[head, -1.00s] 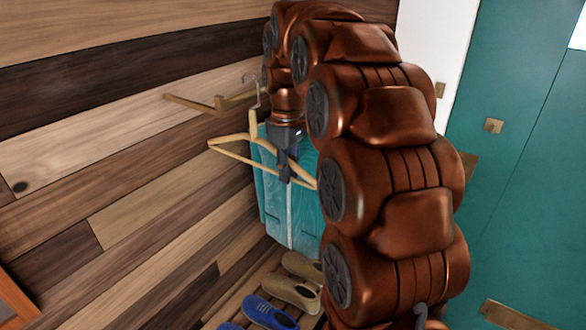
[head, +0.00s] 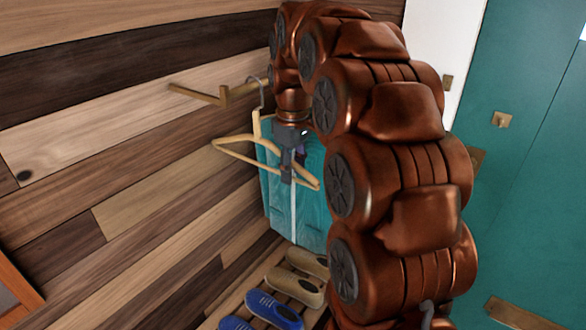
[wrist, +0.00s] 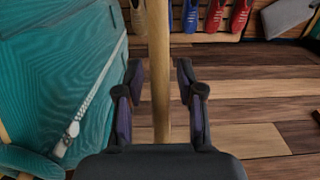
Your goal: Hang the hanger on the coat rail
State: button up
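The light wooden hanger (head: 232,149) is in the head view, with its metal hook (head: 262,93) upward and its frame tilted down to the right. The hook's curve overlaps the wooden coat rail (head: 206,96) on the plank wall; whether it rests on the rail I cannot tell. My gripper (head: 287,172) is at the hanger's frame, in front of a teal garment. In the wrist view a wooden bar of the hanger (wrist: 159,60) runs between my gripper's fingers (wrist: 160,82), with a gap visible on each side. The fingers are open around it.
The teal garment (head: 294,215) hangs close behind my gripper and fills the left of the wrist view. Shoes, including a blue one (head: 272,308) and a tan one (head: 293,287), stand below. A teal door (head: 540,170) is at the right.

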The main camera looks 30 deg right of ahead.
jog(key=shift+o, duration=0.2)
jog(key=shift+r, duration=3.75)
jog(key=shift+s, duration=0.1)
jog(key=s+a+f+m, duration=0.1)
jog(key=s+a+f, duration=0.4)
jog(key=s, duration=0.4)
jog(key=s+a+f+m+g, duration=0.1)
jog(key=s+a+f+m, duration=0.1)
jog(key=s+a+f, duration=0.3)
jog(key=s+a+f+m, duration=0.1)
jog(key=s+a+f, duration=0.3)
jog(key=s+f, duration=0.4)
jog(key=s, duration=0.6)
jog(key=shift+a+f+g, duration=0.25)
jog(key=shift+a+g, duration=0.15)
jog(key=shift+s, duration=0.15)
